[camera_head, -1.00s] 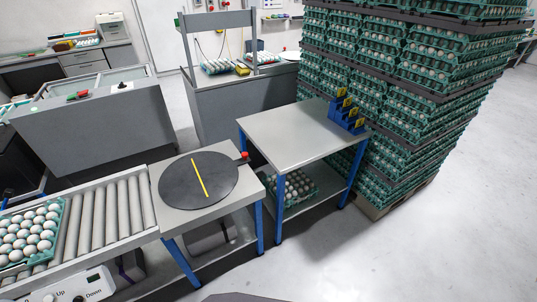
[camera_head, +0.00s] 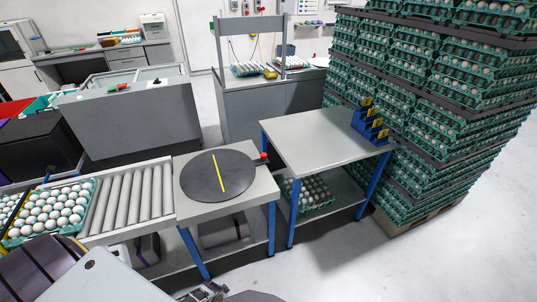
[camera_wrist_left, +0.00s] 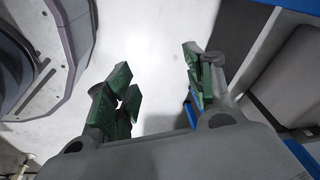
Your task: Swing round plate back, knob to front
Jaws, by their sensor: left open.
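The round plate (camera_head: 205,187) is a dark disc with a yellow stripe, lying flat on a grey table (camera_head: 248,202). A red knob (camera_head: 264,156) sits on a short arm at its right, slightly toward the back. The stripe runs roughly front to back. My left gripper's tip just shows at the bottom edge of the head view (camera_head: 208,293), in front of the table and apart from the plate. In the left wrist view my left gripper (camera_wrist_left: 160,88) is open and empty, its green-padded fingers over bare floor. My right gripper is not in view.
A roller conveyor (camera_head: 128,200) with an egg tray (camera_head: 82,222) adjoins the table's left. A second blue-legged table (camera_head: 310,140) holding a blue holder (camera_head: 368,126) stands to its right. Tall egg-tray stacks (camera_head: 430,100) stand at the right. The floor in front is clear.

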